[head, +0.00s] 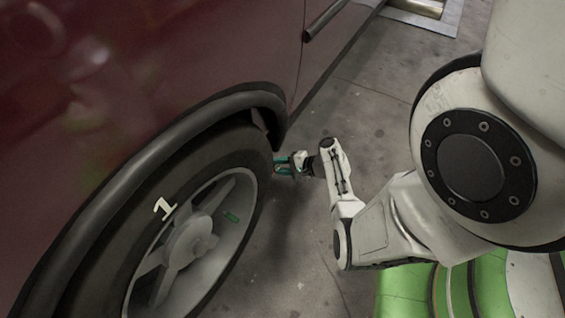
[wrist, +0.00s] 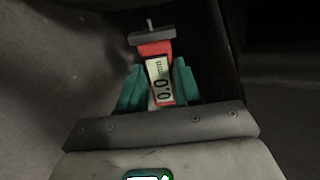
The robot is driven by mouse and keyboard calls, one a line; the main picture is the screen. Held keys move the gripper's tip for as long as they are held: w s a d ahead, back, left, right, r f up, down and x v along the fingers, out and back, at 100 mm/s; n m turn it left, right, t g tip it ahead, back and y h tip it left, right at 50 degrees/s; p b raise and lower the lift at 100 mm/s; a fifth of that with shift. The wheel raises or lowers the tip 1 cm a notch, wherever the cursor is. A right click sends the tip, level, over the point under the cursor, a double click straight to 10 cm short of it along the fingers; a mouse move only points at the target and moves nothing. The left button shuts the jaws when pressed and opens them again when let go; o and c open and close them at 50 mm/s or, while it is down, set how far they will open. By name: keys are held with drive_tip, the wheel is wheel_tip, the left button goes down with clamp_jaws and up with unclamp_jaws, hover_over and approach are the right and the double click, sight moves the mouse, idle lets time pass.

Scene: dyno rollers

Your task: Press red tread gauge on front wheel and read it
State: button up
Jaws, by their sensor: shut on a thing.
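The red tread gauge (wrist: 155,49) is held between the two teal fingers of my gripper (wrist: 158,88), which is shut on it. Its pale display (wrist: 160,81) reads 0.0 mm in the wrist view, turned sideways. A grey crossbar with a short pin is at its far end, pointing at a dark surface; I cannot tell whether the pin touches. In the head view my gripper (head: 284,166) is beside the right edge of the front wheel's tyre (head: 236,150), close to its tread. The gauge itself cannot be made out there.
The dark red car (head: 150,60) fills the left, with a black wheel arch (head: 215,105) above the tyre. A white "1" (head: 165,209) marks the sidewall. A metal roller (head: 420,7) lies at the top.

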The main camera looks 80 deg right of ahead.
drive_tip(key=shift+w+a+r+p, duration=0.25)
drive_tip(key=shift+a+p, duration=0.25)
drive_tip(key=shift+a, duration=0.1)
drive_tip(key=shift+w+a+r+p, duration=0.2)
drive_tip(key=shift+a+p, duration=0.25)
drive_tip(key=shift+a, duration=0.15)
idle(2.0)
drive_tip(key=shift+f, duration=0.1)
drive_tip(key=shift+s+d+f+b, duration=0.2)
drive_tip(key=shift+d+b, duration=0.35)
drive_tip(key=shift+d, duration=0.05)
drive_tip(key=shift+s+d+f+b, duration=0.25)
drive_tip(key=shift+d+b, duration=0.25)
drive_tip(key=shift+d, duration=0.15)
drive_tip(key=shift+s+d+f+b, duration=0.2)
drive_tip(key=shift+d+b, duration=0.35)
drive_tip(key=shift+d, duration=0.05)
drive_tip(key=s+a, duration=0.2)
drive_tip(key=s, duration=0.5)
drive_tip(key=s+a+p, duration=0.1)
drive_tip(key=s+a, duration=0.2)
drive_tip(key=s, duration=0.5)
drive_tip(key=shift+s, duration=0.1)
idle(0.8)
